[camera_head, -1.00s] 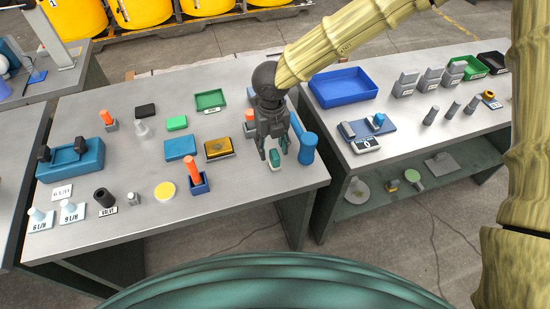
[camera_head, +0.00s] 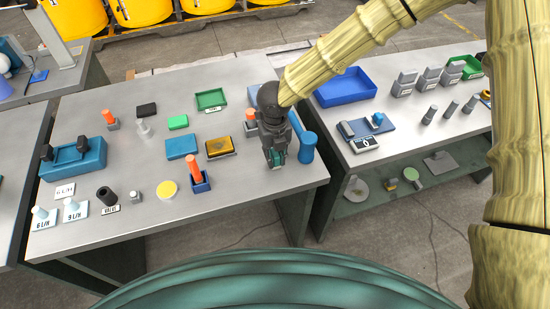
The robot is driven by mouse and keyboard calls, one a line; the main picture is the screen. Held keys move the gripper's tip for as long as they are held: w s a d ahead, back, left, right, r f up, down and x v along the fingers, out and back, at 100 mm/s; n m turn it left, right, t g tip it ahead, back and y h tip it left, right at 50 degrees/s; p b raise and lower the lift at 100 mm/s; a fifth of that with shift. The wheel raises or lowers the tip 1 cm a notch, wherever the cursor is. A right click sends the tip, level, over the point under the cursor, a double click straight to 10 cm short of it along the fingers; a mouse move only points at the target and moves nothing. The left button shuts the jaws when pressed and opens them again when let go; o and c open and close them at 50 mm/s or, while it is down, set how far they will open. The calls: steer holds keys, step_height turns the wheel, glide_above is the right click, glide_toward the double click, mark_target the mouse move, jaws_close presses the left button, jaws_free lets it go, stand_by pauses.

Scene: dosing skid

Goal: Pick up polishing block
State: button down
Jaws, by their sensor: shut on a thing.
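A small teal-green block (camera_head: 278,158), apparently the polishing block, is at the front right part of the left-hand grey table. My gripper (camera_head: 275,161) points down over it with its fingers closed on the block's sides. The fingers and the wrist hide much of the block. I cannot tell whether it still touches the tabletop.
A blue cylinder-topped tool (camera_head: 307,146) stands close on the right. A yellow-brown block (camera_head: 219,147) and a blue holder with an orange handle (camera_head: 200,184) are to the left. An orange-handled piece (camera_head: 250,122) is just behind. Bare tabletop (camera_head: 245,190) lies in front.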

steer(key=shift+w+r, duration=0.1)
steer(key=shift+r, duration=0.4)
step_height(320, 180, up, 2)
steer(key=shift+r+b, duration=0.2)
steer(key=shift+b, duration=0.3)
steer(key=s+a+r+b, duration=0.1)
steer(key=s+a+b, duration=0.2)
steer(key=s, duration=1.2)
steer(key=shift+s+a+r, duration=0.3)
steer(key=shift+a, duration=0.3)
steer(key=c, duration=2.1)
jaws_free()
steer(key=shift+c, duration=0.5)
